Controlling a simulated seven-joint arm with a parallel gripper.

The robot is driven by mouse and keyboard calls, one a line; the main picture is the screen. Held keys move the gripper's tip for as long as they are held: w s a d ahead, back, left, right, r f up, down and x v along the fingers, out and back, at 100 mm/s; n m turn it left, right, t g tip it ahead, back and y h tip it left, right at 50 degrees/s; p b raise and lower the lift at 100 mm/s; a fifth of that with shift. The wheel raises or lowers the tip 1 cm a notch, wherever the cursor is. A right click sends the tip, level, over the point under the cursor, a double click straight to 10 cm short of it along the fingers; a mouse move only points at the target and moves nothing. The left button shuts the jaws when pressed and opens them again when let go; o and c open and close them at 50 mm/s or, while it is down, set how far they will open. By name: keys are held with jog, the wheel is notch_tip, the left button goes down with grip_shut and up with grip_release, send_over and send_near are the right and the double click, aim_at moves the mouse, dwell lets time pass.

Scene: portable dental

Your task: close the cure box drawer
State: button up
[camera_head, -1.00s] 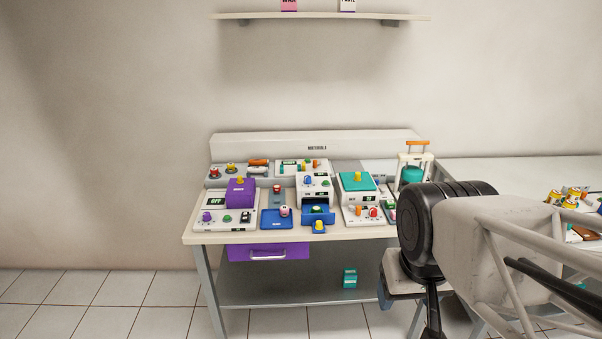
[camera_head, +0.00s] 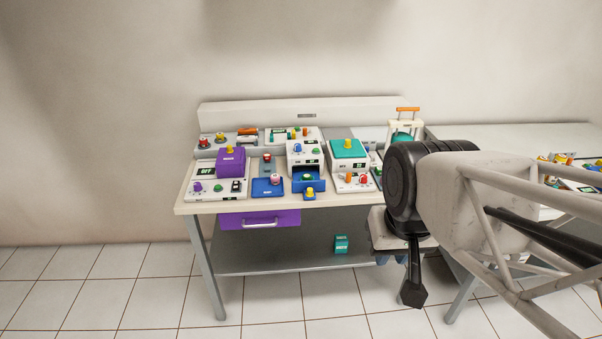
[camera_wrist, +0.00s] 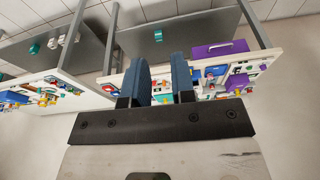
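A small white box (camera_head: 303,154) stands mid-bench with a blue drawer (camera_head: 308,181) pulled out at its front; I take this for the cure box. A green round thing sits in the drawer, and a blue block with a yellow knob (camera_head: 310,193) stands in front of it. A purple drawer (camera_head: 260,220) with a pale handle hangs under the bench top; it also shows in the wrist view (camera_wrist: 220,50). My gripper (camera_wrist: 160,76) is open and empty, its two blue fingers apart. It hangs right of the blue drawer, clear of it.
The bench (camera_head: 200,200) is crowded with devices, including a purple-topped box (camera_head: 231,163) and a teal-topped box (camera_head: 348,150). A teal carton (camera_head: 341,244) stands on the lower shelf. A second table (camera_head: 480,143) stands at right. The floor in front is clear.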

jog(key=w+a+m, duration=0.1)
jog(key=w+a, duration=0.1)
jog(key=w, duration=0.2)
jog(key=w+a+f+m+t+y, duration=0.1)
jog(key=w+a+m, duration=0.1)
jog(key=w, duration=0.3)
jog(key=w+a+f+m+t+y, duration=0.1)
jog(key=w+a, duration=0.1)
jog(key=w, duration=0.3)
jog(key=shift+f+m, duration=0.25)
jog(key=shift+m, duration=0.05)
grip_shut()
jog(key=w+a+f+m+t+h, duration=0.2)
jog(key=w+f+m, duration=0.6)
jog(key=w, duration=0.4)
jog(key=w+a+f+m+t+h, duration=0.2)
jog(key=w+f+m, duration=0.6)
jog(key=w, duration=0.3)
jog(key=shift+w+a+f, duration=0.2)
jog(key=shift+w+f, duration=0.2)
jog(key=shift+f, duration=0.35)
